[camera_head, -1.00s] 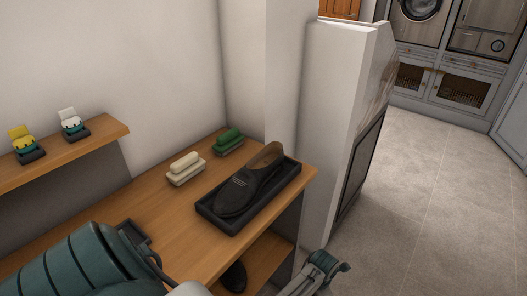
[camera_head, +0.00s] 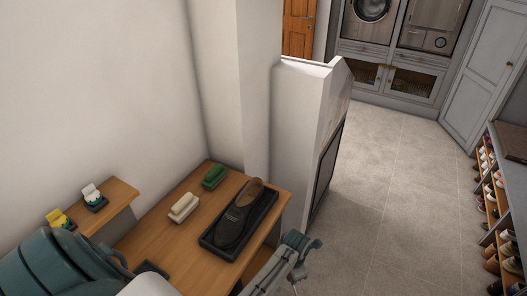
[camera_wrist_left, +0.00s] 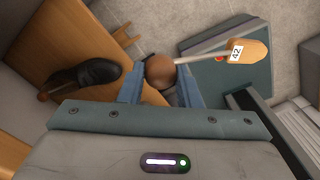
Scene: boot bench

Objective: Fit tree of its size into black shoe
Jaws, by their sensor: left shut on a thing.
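The black shoe (camera_head: 233,224) lies in a dark tray (camera_head: 263,226) on the wooden bench, with brown showing at its heel opening. It also shows at the left of the left wrist view (camera_wrist_left: 92,72). My left gripper (camera_wrist_left: 161,88) is shut on a shoe tree in the left wrist view. The tree has a round brown knob (camera_wrist_left: 160,71) between the fingers, a pale stem, and a wooden end marked 42 (camera_wrist_left: 248,51). The tree is apart from the shoe. My right gripper is not in view.
A small shelf (camera_head: 120,197) at left holds yellow and white items. A white panel (camera_head: 297,125) stands beyond the bench. A shoe rack (camera_head: 490,205) is at far right.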

